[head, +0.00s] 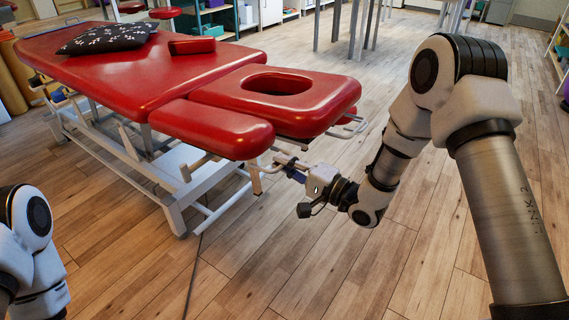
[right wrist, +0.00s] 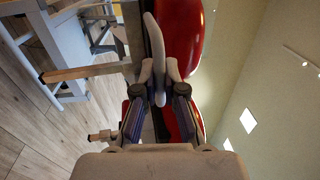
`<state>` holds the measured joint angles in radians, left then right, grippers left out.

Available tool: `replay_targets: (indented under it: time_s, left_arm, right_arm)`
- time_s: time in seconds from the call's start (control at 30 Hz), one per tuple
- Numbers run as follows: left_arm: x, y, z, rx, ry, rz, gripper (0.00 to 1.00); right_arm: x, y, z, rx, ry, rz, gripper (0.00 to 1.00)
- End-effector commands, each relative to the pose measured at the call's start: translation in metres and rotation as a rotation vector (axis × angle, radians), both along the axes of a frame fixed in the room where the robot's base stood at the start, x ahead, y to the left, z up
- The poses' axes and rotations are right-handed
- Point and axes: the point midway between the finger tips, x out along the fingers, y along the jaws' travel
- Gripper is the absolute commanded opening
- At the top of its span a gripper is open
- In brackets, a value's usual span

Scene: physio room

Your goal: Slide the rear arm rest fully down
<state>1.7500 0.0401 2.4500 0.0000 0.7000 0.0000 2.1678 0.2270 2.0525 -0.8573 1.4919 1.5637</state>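The red arm rest pad (head: 210,128) is on the near side of the treatment table, beside the head section (head: 275,98) with its oval face hole. A pale handle (right wrist: 155,35) sits under the table's red padding. My right gripper (head: 284,166) is low beside the near end of the table, below the arm rest. In the right wrist view, its two fingertips (right wrist: 159,72) close on both sides of the handle. A metal loop (head: 350,129) sticks out under the right side of the head section. My left gripper is out of view; only part of my left arm shows.
The long red table top (head: 150,75) carries a dark patterned pillow (head: 108,38) and a small red cushion (head: 192,46). Its white frame (head: 175,195) stands close to my right gripper. The wooden floor (head: 340,260) in front is clear.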

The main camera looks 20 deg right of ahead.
Motion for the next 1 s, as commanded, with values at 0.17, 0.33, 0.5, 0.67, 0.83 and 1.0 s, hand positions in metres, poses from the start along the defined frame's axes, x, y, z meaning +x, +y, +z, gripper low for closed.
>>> replay_targets:
  time_s: [0.17, 0.33, 0.5, 0.67, 0.83, 1.0]
  left_arm:
    - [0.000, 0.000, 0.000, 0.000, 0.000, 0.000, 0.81]
    - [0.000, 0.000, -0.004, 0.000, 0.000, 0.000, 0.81]
    - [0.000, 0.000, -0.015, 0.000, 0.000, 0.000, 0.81]
    - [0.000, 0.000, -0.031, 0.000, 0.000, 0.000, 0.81]
    - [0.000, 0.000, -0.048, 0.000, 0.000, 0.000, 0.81]
    - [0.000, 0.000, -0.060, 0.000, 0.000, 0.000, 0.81]
  right_arm:
    - [0.000, 0.000, 0.000, 0.000, 0.000, 0.001, 0.00]
    - [-0.001, 0.000, -0.008, -0.001, 0.003, 0.001, 0.00]
    - [-0.003, -0.002, -0.036, -0.001, 0.007, 0.001, 0.00]
    - [-0.007, -0.004, -0.076, -0.001, 0.008, 0.002, 0.00]
    - [-0.010, -0.006, -0.118, -0.002, 0.007, 0.003, 0.00]
    - [-0.013, -0.008, -0.149, -0.001, 0.006, 0.002, 0.00]
